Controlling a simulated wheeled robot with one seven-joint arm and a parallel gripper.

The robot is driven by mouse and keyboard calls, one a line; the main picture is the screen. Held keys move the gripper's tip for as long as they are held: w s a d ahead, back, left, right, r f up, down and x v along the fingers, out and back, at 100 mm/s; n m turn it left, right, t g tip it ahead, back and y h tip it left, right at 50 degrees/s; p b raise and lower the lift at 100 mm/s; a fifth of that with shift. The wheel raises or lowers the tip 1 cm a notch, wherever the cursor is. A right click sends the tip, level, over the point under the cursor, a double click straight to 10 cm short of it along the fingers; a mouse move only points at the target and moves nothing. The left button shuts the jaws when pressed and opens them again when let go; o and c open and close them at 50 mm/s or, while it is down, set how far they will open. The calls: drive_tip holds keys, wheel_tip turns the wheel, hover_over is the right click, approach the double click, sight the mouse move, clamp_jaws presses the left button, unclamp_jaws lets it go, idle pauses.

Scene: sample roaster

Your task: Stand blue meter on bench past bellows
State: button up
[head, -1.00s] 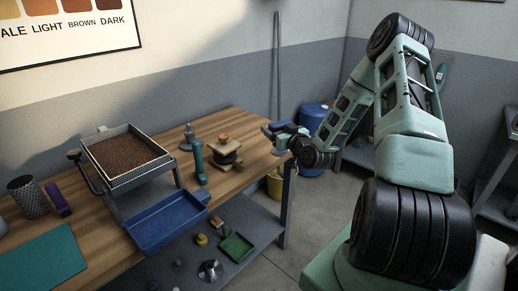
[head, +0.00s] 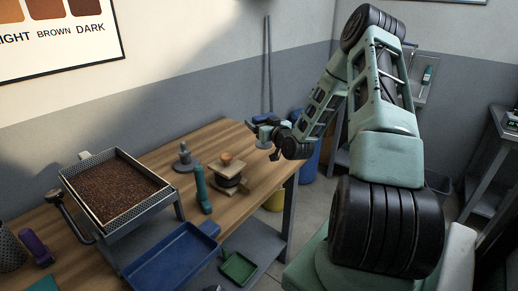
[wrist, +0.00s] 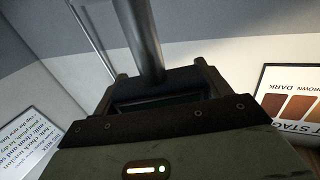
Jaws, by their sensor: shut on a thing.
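My gripper (head: 262,130) is shut on a small blue thing, the blue meter (head: 268,118), in the head view. It holds the meter in the air by the far right end of the bench (head: 155,160). In the wrist view a grey cylinder (wrist: 140,40) rises from between the jaws, and the dark shade hides much of the grasp. The bellows (head: 228,176), wooden plates around a dark middle, rest on the bench nearer than my gripper and to its left. I cannot tell whether the meter is over the bench top or just past its edge.
A bean tray (head: 165,205) and a blue tray (head: 170,262) are further left. A blue barrel (head: 309,165) stands beyond the bench. Bare wood shows behind the bellows.

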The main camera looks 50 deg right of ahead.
wheel_tip(320, 180, down, 7)
drive_tip(key=shift+f+p, duration=0.1)
drive_tip(key=shift+p, duration=0.35)
drive_tip(key=shift+s+a+f+b, duration=0.1)
drive_tip(key=shift+s+f+b, duration=0.1)
drive_tip(key=shift+f+b, duration=0.5)
drive_tip(key=o, duration=1.3)
drive_tip(key=shift+f, duration=0.1)
drive_tip(key=shift+o, duration=0.6)
drive_tip(key=shift+f, duration=0.1)
drive_tip(key=shift+r, duration=0.25)
drive_tip(key=r+b+v, duration=0.1)
drive_tip(key=b+v, duration=0.1)
drive_tip(key=v, duration=0.9)
drive_tip(key=shift+s, duration=0.3)
